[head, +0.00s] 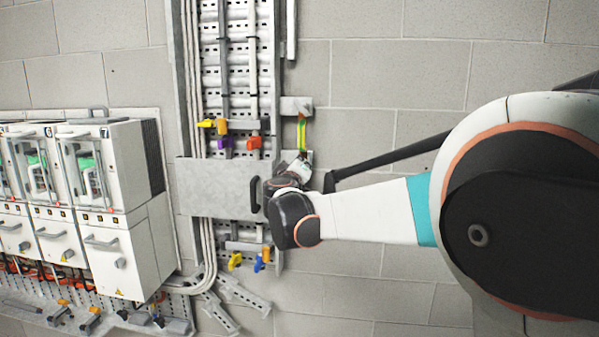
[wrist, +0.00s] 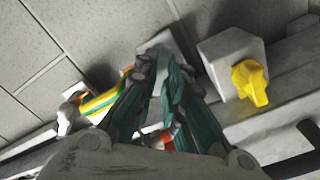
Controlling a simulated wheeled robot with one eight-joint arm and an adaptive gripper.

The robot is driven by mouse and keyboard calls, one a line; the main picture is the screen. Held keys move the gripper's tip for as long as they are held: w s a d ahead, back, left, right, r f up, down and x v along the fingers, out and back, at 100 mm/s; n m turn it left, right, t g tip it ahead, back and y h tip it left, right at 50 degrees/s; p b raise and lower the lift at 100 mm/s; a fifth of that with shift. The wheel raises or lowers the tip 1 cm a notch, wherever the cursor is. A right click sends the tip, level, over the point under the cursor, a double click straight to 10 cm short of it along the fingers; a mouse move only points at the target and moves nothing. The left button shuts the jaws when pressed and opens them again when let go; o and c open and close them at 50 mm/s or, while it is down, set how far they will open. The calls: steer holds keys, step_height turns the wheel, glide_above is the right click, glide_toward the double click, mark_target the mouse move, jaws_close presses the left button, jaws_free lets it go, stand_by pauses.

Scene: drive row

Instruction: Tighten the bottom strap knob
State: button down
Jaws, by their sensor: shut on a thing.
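The yellow-green strap (head: 301,133) runs down the wall from a small grey block (head: 297,106) at the right side of the cable tray. In the wrist view the strap (wrist: 101,104) runs in from the left to behind my fingers. My gripper (wrist: 158,72) has its teal-sided fingers close together at the strap's lower end, shut on the bottom strap knob. The knob itself is mostly hidden by the fingers, so its angle cannot be told. In the head view my own wrist covers most of the gripper and the spot it holds.
A yellow knob (wrist: 250,84) on a grey block stands right of my fingers. Yellow, purple and orange knobs (head: 254,142) sit above the grey cover plate (head: 215,190), yellow and blue ones (head: 259,264) below. White drive cabinets (head: 120,210) stand left.

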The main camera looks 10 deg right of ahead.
steer(key=shift+m, duration=0.9)
steer(key=c, duration=1.9)
jaws_free()
steer(key=shift+c, duration=0.2)
steer(key=v, duration=0.7)
steer(key=shift+s, duration=0.25)
